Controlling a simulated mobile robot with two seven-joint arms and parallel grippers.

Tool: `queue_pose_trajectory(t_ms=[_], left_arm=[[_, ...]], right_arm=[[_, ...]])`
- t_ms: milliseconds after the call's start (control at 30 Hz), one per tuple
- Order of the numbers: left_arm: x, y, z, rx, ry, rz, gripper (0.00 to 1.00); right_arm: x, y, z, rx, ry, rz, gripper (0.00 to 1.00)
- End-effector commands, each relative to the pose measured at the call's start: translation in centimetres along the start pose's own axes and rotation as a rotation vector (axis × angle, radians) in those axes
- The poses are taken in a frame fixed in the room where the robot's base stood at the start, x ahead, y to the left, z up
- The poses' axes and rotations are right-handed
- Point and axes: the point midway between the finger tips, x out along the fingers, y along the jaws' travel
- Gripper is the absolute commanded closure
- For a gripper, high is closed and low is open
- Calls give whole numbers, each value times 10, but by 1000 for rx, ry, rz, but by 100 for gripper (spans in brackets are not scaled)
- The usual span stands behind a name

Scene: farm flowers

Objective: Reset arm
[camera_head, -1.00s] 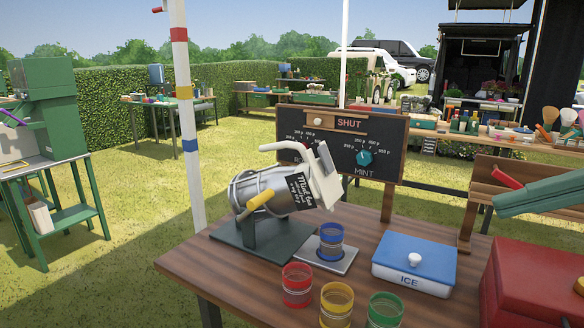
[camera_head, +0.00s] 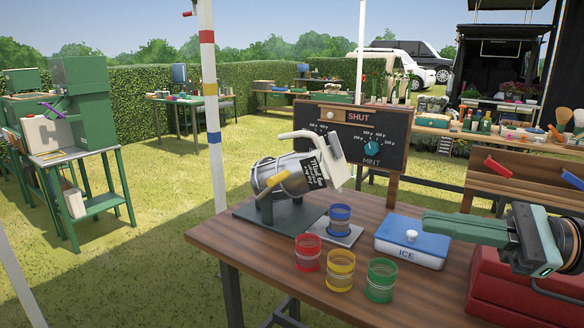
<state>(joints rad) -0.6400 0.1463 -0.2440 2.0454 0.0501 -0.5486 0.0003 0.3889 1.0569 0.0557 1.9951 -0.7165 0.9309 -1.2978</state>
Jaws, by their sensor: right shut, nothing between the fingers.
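My right gripper (camera_head: 430,224) comes in from the right with its green fingers shut and empty, pointing left. In the picture its fingers overlap the right part of the blue-lidded ice box (camera_head: 392,234) and the table behind. I cannot tell how far above the table it is. Its dark wrist shows in front of the red box (camera_head: 490,295) and hides part of it. My left gripper is not in view.
The wooden table (camera_head: 270,262) bears a tilted metal drum machine (camera_head: 285,178), a blue-banded glass (camera_head: 340,215) on a small plate, and red (camera_head: 308,258), yellow (camera_head: 341,277) and green (camera_head: 380,288) banded glasses. A dark dial board (camera_head: 375,128) stands behind.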

Motion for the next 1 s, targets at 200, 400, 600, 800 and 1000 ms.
queue_pose_trajectory(t_ms=[200,400,600,800,1000], left_arm=[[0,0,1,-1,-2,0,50],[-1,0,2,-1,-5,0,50],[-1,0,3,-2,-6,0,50],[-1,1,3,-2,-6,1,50],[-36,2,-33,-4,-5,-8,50]], right_arm=[[11,-7,-102,1026,-400,-328,100],[-5,42,-239,1926,-731,-693,100],[-14,151,-344,2583,-1024,-1081,100],[-8,292,-395,-2168,945,1102,100],[-8,320,-358,-1928,909,1077,100]])
